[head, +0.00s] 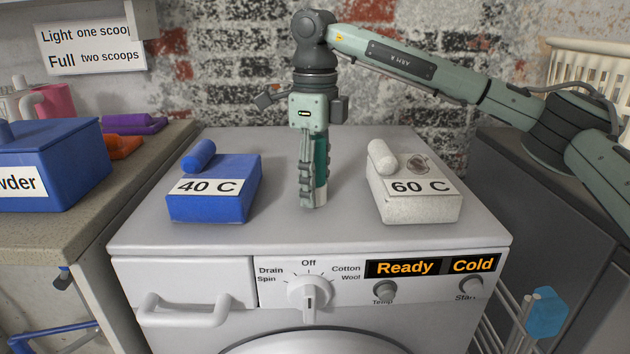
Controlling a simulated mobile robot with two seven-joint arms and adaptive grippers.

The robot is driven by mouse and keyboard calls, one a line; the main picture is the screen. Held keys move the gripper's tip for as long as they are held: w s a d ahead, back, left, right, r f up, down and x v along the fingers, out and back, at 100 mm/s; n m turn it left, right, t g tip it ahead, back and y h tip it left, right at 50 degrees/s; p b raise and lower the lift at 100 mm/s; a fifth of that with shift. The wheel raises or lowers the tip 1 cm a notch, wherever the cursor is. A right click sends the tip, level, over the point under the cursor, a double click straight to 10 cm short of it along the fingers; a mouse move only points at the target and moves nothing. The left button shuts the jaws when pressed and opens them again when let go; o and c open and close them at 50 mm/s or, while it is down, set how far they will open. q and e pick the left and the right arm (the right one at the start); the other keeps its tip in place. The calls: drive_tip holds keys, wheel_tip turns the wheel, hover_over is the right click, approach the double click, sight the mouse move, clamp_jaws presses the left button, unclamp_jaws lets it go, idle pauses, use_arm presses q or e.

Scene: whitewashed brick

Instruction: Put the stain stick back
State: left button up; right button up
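A slim upright thing, teal above with a pale lower end, probably the stain stick (321,172), shows at the middle of the washing machine's top (345,226). My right gripper (311,190) points straight down there, its fingertips close to the machine top. The near finger covers the left part of the stick, and the far finger is hidden. I cannot tell whether the fingers press on the stick or stand apart around it. My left gripper is out of view.
A blue 40 C box (238,205) with a blue roll (199,155) is left of the gripper. A white 60 C box (422,208) with a white roll (381,156) is right. A blue powder box (60,150) stands on the left counter (150,160).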

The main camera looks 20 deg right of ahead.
sight(315, 137)
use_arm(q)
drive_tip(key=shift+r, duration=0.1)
use_arm(e)
drive_tip(key=shift+o, duration=0.2)
drive_tip(key=shift+r, duration=0.1)
wheel_tip(315, 137, up, 9)
drive_tip(key=shift+f+p, duration=0.1)
drive_tip(key=shift+p, duration=0.2)
wheel_tip(315, 137, up, 3)
drive_tip(key=shift+f, duration=0.2)
use_arm(q)
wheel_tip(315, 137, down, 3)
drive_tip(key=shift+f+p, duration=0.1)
drive_tip(key=shift+p, duration=0.2)
use_arm(e)
drive_tip(key=shift+r, duration=0.4)
